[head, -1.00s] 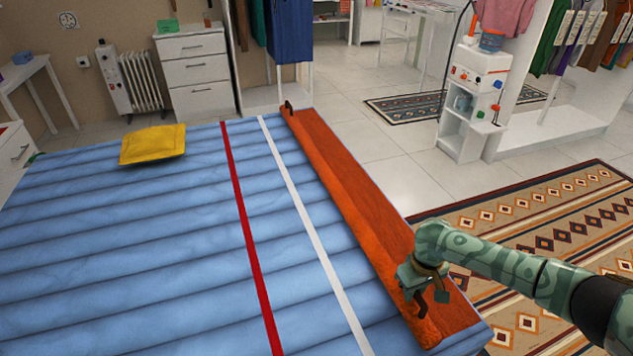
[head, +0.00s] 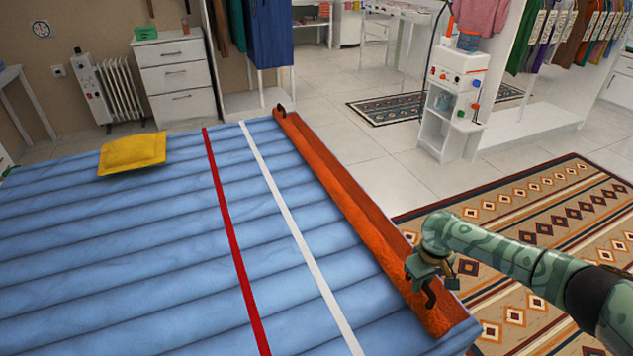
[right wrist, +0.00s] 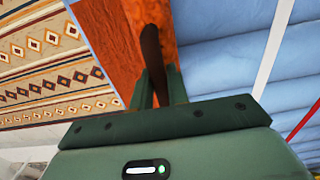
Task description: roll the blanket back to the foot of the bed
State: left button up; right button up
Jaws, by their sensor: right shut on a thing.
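The orange blanket (head: 345,200) is a narrow rolled strip along the right edge of the blue bed (head: 120,260). A dark handle (head: 281,110) stands at its far end. My right gripper (head: 429,284) is at the near end of the roll, shut on a dark curved handle there. In the right wrist view, this near handle (right wrist: 151,50) rises between the fingers of my right gripper (right wrist: 160,85) in front of the orange blanket (right wrist: 115,30). My left gripper is out of view.
A white line (head: 300,240) and a red line (head: 230,230) run along the bed, left of the blanket. A yellow cushion (head: 132,152) lies at the far left of the bed. A patterned rug (head: 520,235) covers the floor to the right.

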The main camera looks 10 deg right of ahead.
jog(key=shift+w+d+b, duration=0.2)
jog(key=shift+d+b, duration=0.05)
jog(key=shift+d, duration=1)
jog(key=shift+w+d+b, duration=0.2)
jog(key=shift+d+b, duration=0.05)
jog(key=shift+d, duration=1)
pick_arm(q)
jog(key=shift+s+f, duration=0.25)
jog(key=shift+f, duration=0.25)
pick_arm(e)
jog(key=o, duration=1)
jog(key=shift+o, duration=0.2)
pick_arm(q)
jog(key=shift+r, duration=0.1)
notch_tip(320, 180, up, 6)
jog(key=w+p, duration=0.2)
jog(key=p, duration=0.4)
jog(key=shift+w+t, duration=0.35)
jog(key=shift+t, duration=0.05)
pick_arm(e)
notch_tip(320, 180, up, 8)
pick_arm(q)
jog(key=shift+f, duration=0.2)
